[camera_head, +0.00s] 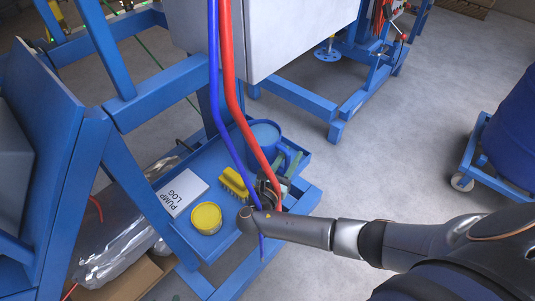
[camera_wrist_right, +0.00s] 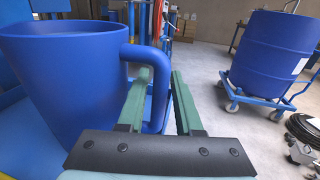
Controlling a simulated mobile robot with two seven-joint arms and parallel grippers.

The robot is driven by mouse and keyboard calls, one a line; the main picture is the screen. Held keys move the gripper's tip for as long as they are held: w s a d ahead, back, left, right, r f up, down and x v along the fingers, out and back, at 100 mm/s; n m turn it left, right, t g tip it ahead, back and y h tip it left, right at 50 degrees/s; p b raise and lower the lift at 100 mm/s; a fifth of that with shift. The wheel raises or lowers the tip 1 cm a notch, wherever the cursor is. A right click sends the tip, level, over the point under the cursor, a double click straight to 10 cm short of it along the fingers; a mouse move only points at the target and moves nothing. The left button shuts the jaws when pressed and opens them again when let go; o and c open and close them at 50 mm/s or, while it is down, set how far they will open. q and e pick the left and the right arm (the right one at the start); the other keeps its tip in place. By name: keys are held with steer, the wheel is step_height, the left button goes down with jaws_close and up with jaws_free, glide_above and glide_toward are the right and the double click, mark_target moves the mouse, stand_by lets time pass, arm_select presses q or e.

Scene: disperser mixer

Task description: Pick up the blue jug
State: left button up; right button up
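The blue jug (camera_head: 264,133) stands upright at the far end of the blue tray shelf in the head view. It fills the left of the right wrist view (camera_wrist_right: 62,90), with its handle (camera_wrist_right: 160,95) toward my gripper. My right gripper (camera_head: 289,166) is at the jug's handle side. In the wrist view its two green fingers (camera_wrist_right: 163,80) are apart, with the upright part of the handle between them. Small gaps seem to show beside the handle, so the gripper looks open around it. My left gripper is not in view.
On the shelf (camera_head: 222,239) are a yellow brush (camera_head: 234,182), a yellow-topped tub (camera_head: 206,217) and a pump log (camera_head: 181,193). Red (camera_head: 230,75) and blue (camera_head: 214,75) hoses hang in front of the jug. A blue drum (camera_wrist_right: 271,55) stands on a wheeled dolly at right.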

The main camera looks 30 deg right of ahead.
steer(key=shift+w+d, duration=0.4)
steer(key=shift+d, duration=0.2)
steer(key=shift+c, duration=0.2)
jaws_close()
steer(key=shift+r, duration=0.15)
